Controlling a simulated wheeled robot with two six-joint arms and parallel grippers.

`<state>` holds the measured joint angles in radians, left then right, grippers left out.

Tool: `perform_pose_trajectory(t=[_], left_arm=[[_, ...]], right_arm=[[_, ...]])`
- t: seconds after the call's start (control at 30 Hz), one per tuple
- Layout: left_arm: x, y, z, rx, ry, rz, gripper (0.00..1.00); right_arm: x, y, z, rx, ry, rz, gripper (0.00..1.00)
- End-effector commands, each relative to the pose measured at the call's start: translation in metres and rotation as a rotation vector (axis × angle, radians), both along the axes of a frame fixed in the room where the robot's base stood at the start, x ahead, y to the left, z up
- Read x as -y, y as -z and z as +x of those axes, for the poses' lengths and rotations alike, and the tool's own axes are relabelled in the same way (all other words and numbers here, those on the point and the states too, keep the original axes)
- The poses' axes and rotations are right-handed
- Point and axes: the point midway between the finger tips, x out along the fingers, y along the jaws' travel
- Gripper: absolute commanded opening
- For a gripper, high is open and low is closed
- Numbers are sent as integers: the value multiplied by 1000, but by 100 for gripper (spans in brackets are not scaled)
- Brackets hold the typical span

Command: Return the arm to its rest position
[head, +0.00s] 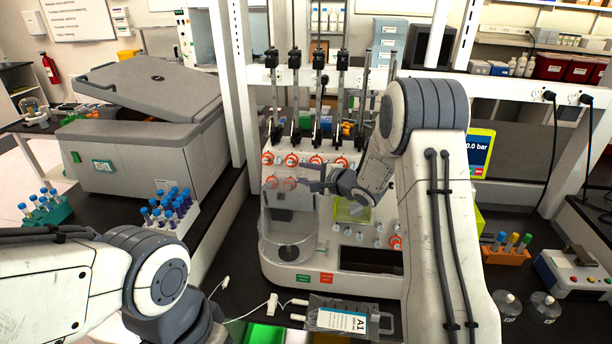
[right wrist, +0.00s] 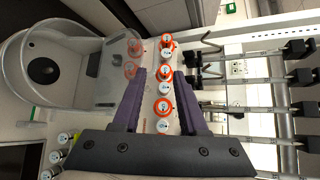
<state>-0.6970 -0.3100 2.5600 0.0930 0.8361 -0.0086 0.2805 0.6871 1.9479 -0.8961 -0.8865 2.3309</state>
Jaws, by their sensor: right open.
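My right arm crosses the right half of the head view. Its gripper (head: 308,178) is in front of the white cell processor (head: 290,233), near its rows of orange-and-white knobs (head: 316,159). In the right wrist view the dark fingers of this gripper (right wrist: 160,74) are apart with nothing held between them. A column of knobs (right wrist: 164,88) shows behind the gap. My left arm comes in at the lower left of the head view; its gripper is out of view.
A clear bag labelled A1 (head: 341,320) lies in front of the processor. A grey centrifuge (head: 146,130) and a rack of blue-capped tubes (head: 170,212) stand to the left. A small screen (head: 481,153) and an orange tube rack (head: 507,255) are to the right. Vertical posts rise behind the knobs.

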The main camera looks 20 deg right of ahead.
Motion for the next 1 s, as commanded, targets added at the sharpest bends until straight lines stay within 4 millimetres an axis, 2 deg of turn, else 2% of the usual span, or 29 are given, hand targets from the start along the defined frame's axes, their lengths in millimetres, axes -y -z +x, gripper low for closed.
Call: perform_pose_trajectory(t=[0.17,0.27,0.37,0.47,0.57,0.67,0.73,0.9,1.0], left_arm=[[0,3,0,0,0,0,50],[0,12,0,0,-1,0,50],[0,26,0,0,-2,0,50],[0,40,0,0,-3,0,50],[0,54,0,0,-4,0,50],[0,68,0,-1,-6,0,50],[0,77,0,-1,-6,0,50],[0,96,0,-1,-8,0,50],[0,104,0,-1,-9,0,50]], right_arm=[[-6,0,0,2,-6,-38,42],[-24,2,-5,2,-26,-170,42],[-54,7,-22,-13,-80,-401,42],[-87,14,-56,-48,-182,-665,42],[-115,25,-104,-98,-338,-904,42],[-139,39,-163,-142,-551,-1110,42],[-152,50,-212,-165,-735,-1226,42],[-169,74,-331,-159,-1237,-1398,42],[-170,82,-386,-121,-1488,-1425,42]])
